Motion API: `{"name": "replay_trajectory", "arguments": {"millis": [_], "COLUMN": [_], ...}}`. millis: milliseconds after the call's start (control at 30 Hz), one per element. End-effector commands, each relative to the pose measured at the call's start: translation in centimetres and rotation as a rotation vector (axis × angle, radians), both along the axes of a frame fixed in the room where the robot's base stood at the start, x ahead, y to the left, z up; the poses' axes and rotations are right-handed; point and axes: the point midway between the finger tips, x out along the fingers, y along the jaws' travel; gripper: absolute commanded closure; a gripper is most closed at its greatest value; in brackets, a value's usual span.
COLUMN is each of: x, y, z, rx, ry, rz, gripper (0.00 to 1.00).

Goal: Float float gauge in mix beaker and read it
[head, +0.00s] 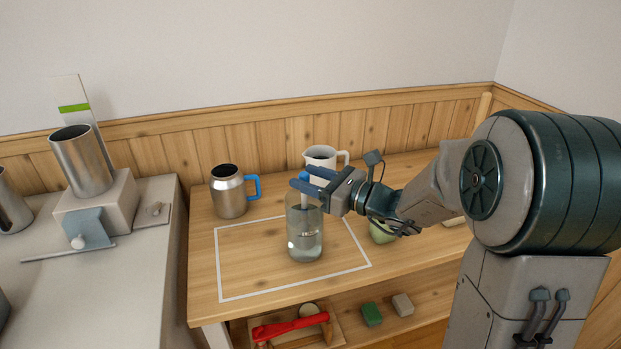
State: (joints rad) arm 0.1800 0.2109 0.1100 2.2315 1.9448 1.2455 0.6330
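The mix beaker appears to be the clear glass vessel (305,246) standing inside the white outline on the wooden table, with clear liquid in it. The float gauge (304,207) has a pale upright stem with a blue top and reaches down into this glass. My gripper (305,179) is at the glass's mouth, coming from the right. Its two dark blue fingers sit on either side of the gauge's top and look shut on it. The fingers partly hide the top and the rim of the glass. Any scale marks are too small to read.
A steel jug with a blue handle (229,192) stands left of the glass, and a white jug (322,157) behind it. A green object (382,232) is partly hidden by my arm. A grey counter (110,285) carries a steel cylinder (82,162). The outlined area's front is clear.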

Motion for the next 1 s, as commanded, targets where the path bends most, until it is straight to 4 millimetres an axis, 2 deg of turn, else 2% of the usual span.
{"name": "replay_trajectory", "arguments": {"millis": [267,367,800,1000], "x": [-0.3,-1.0,-6.1,-7.2], "y": [-0.6,-1.8,-9.8,-11.4], "z": [0.0,0.0,0.0,0.0], "rx": [-0.001,-0.001,0.001,-0.004], "ry": [-0.001,0.0,0.001,0.0], "rz": [-0.003,-0.003,-0.004,0.001], "gripper": [0.54,0.54,0.54,0.54]}}
